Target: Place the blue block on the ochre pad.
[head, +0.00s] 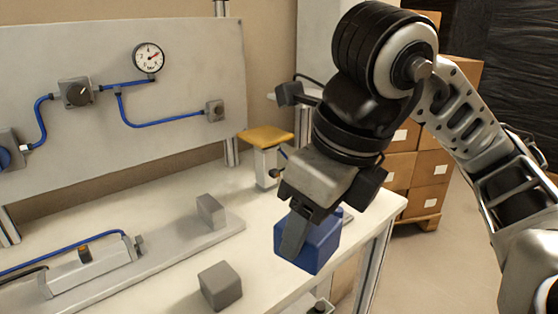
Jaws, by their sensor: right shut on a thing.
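The blue block (321,246) is in my right gripper (297,236), near the right edge of the white table. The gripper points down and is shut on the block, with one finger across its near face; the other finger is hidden. I cannot tell whether the block touches the table. The ochre pad (266,134) is the flat top of a pale stand at the back of the table, behind and left of the block. Nothing lies on the pad. My left gripper is not in view.
A grey panel (190,60) with a gauge and blue hoses rises behind. A rail fixture (90,270) lies at left. Stacked cartons (432,165) stand beyond the table at right.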

